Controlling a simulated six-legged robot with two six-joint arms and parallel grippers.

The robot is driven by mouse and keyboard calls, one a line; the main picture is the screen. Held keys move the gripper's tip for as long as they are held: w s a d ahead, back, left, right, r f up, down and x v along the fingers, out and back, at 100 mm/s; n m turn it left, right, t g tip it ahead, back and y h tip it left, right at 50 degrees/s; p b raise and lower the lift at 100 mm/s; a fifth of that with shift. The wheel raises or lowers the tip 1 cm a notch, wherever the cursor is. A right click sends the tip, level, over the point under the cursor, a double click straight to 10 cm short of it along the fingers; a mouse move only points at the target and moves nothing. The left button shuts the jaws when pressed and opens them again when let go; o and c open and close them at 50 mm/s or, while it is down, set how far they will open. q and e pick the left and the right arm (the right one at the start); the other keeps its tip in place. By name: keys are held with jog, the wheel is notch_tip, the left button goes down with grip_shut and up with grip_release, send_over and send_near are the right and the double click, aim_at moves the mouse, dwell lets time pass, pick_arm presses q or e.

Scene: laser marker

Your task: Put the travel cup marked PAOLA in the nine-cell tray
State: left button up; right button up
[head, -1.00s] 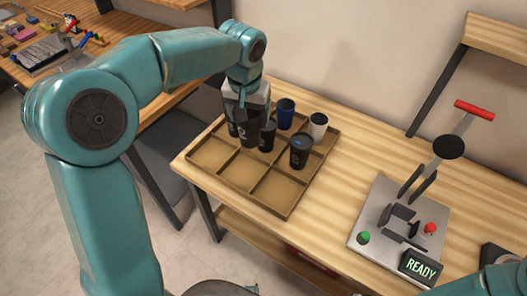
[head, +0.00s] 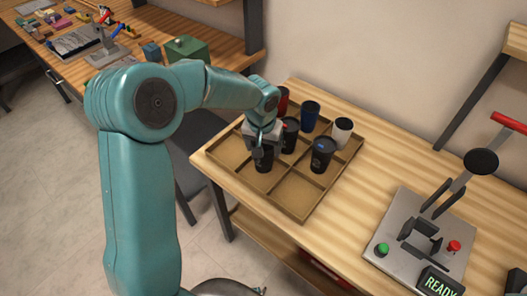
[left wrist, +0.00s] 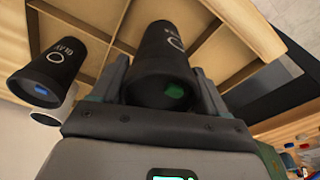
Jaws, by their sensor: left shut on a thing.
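My left gripper (head: 264,150) is shut on a black travel cup (head: 264,162). The same cup stands between the jaws in the left wrist view (left wrist: 165,50), with a green spot on its end and white lettering I cannot read fully. It is at a cell of the nine-cell tray (head: 303,214); whether it touches the tray floor I cannot tell. Another black cup with a blue spot (head: 322,155) stands in the tray; it seems to be the lettered one in the left wrist view (left wrist: 48,72). I cannot make out PAOLA on any cup. My right gripper is not in view.
Front cells are empty. A lever press with a READY display (head: 425,240) stands at right. A cluttered bench (head: 70,45) is behind left.

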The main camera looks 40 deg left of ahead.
pick_arm(q)
jog(key=shift+f, duration=1.35)
jog(key=shift+f, duration=0.1)
jog(key=shift+f, duration=0.15)
jog(key=o, duration=0.7)
jog(key=shift+r, duration=0.45)
jog(key=r, duration=0.3)
jog(key=s+r, duration=0.1)
jog(key=r, duration=0.3)
jog(key=s+r, duration=0.1)
jog(key=r, duration=0.3)
jog(key=shift+d+r, duration=0.25)
jog(key=shift+w, duration=0.1)
